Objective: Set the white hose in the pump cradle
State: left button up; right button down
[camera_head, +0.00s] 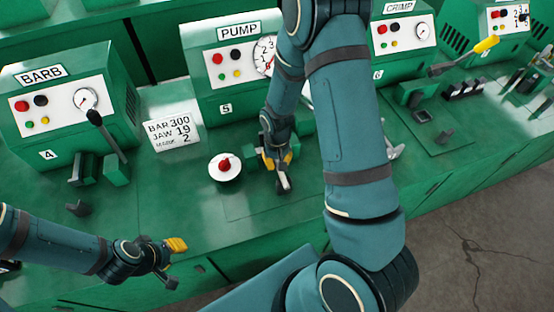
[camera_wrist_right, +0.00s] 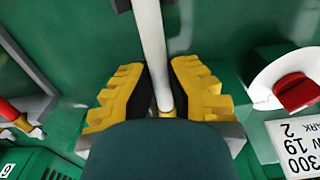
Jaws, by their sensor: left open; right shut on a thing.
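The white hose (camera_wrist_right: 149,40) runs down from the top of the right wrist view, with a brass-coloured end between the yellow fingers. My right gripper (camera_head: 278,165) is shut on it, low over the bench in front of the PUMP unit (camera_head: 222,105). A green block (camera_head: 255,148) beside the right gripper looks like part of the pump cradle, mostly hidden by the gripper and arm. I cannot tell whether the hose touches it. My left gripper (camera_head: 168,260) is open and empty near the bench's front edge.
A card (camera_head: 171,130) reads BAR 300, JAW 19. The BARB unit (camera_head: 62,110) with a black-knobbed lever is left, the CRIMP unit (camera_head: 403,38) right. My right arm hides the middle.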

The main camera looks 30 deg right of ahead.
pick_arm(q)
jog(key=shift+f, duration=0.15)
pick_arm(e)
jog(key=shift+f, duration=0.15)
jog(key=c, duration=1)
grip_release()
notch_tip(320, 180, up, 12)
jog(key=shift+r, duration=0.1)
pick_arm(q)
jog(key=shift+s, duration=0.1)
pick_arm(e)
jog(key=shift+s, duration=0.1)
